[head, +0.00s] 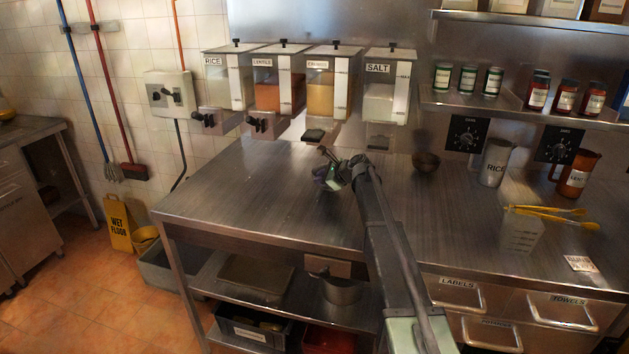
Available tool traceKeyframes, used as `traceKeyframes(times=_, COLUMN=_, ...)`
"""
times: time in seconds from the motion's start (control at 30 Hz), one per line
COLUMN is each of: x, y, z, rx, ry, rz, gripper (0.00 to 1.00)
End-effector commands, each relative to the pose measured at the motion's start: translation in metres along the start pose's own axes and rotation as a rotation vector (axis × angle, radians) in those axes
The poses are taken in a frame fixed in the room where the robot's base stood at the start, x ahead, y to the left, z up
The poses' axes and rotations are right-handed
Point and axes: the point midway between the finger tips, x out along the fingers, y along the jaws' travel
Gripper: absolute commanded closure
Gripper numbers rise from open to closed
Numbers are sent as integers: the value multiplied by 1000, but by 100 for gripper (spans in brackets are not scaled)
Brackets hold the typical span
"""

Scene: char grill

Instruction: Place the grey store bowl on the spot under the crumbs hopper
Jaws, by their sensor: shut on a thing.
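My gripper (327,154) is above the steel counter, just in front of and below the crumbs hopper (321,92). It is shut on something. The wrist hides most of what it holds, and I cannot make out its shape; a small pale grey-green patch shows beside the wrist. The crumbs hopper is the third from the left and holds yellowish contents, with a dark outlet below it. The spot under it is partly covered by my gripper. A small dark bowl (426,162) stands on the counter to the right; I cannot tell whether it is the grey store bowl.
The rice (226,80), lentils (272,92) and salt (384,103) hoppers hang beside the crumbs hopper. A rice jug (495,163), a lentils jug (575,178) and yellow tongs (552,214) are at the right. The counter's left part (235,200) is clear.

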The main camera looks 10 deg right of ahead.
Motion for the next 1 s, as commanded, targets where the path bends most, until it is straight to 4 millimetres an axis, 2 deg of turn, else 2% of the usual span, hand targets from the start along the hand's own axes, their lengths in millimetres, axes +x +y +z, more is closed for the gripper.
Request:
traceKeyframes(times=0.03, x=12, y=-5, z=5, rx=-1, ry=-1, rz=1, gripper=100)
traceKeyframes(times=0.13, x=30, y=-10, z=15, rx=0, ry=-1, rz=0, gripper=100)
traceKeyframes(times=0.17, x=34, y=-4, z=5, rx=0, ry=0, rz=-1, gripper=100)
traceKeyframes(times=0.2, x=36, y=0, z=0, rx=1, ry=0, rz=-1, gripper=100)
traceKeyframes(times=0.57, x=36, y=0, z=-1, rx=1, ry=0, rz=-1, gripper=100)
traceKeyframes(times=0.6, x=35, y=0, z=0, rx=1, ry=0, rz=0, gripper=81)
traceKeyframes(times=0.73, x=35, y=-1, z=1, rx=1, ry=0, rz=0, gripper=61)
traceKeyframes(times=1.0, x=35, y=-1, z=1, rx=1, ry=0, rz=0, gripper=60)
